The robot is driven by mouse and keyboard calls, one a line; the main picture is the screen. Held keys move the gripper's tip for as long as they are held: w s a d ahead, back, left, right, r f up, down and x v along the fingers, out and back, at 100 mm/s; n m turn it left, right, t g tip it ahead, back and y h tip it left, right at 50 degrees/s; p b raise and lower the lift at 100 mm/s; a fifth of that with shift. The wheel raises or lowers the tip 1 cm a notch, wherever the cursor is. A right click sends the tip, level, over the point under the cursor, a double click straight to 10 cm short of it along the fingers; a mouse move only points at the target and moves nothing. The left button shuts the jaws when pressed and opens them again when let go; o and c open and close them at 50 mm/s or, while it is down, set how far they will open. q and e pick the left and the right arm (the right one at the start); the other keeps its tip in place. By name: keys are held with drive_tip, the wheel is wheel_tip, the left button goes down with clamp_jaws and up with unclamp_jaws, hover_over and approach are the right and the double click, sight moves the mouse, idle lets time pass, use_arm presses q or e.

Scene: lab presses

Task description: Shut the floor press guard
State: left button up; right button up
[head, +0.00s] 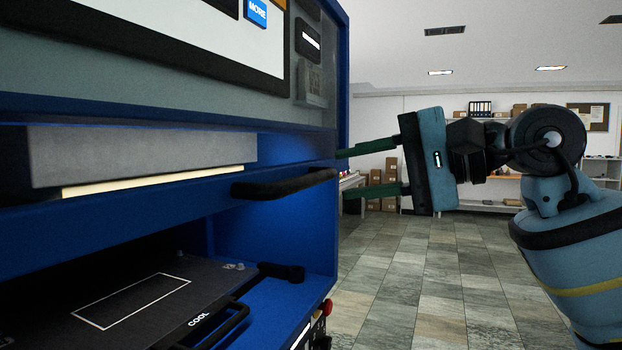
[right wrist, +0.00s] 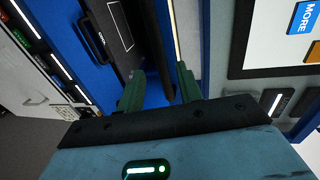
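The floor press (head: 270,240) is a large blue machine filling the left of the head view. A black bar handle (head: 285,184) stands out from its front, below the control panel; I cannot tell for sure whether it belongs to the guard. The press opening below it is uncovered. Inside lies a dark plate (head: 130,300) marked COOL, also in the right wrist view (right wrist: 117,28). My right gripper (head: 345,173) is open and empty, its green fingers above and below the level of the handle's right end. Contact cannot be told. My left gripper is not in view.
A control panel (head: 170,45) sits above the opening. A grey block with a pale lower edge (head: 150,180) hangs over the plate. A red knob (head: 327,307) is at the press's lower right corner. The tiled floor (head: 430,280) to the right is clear; shelves stand far behind.

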sight(318, 178)
drive_tip(key=x, duration=0.7)
drive_tip(key=shift+r+p, duration=0.1)
drive_tip(key=shift+p, duration=0.3)
drive_tip(key=shift+s, duration=0.1)
clamp_jaws()
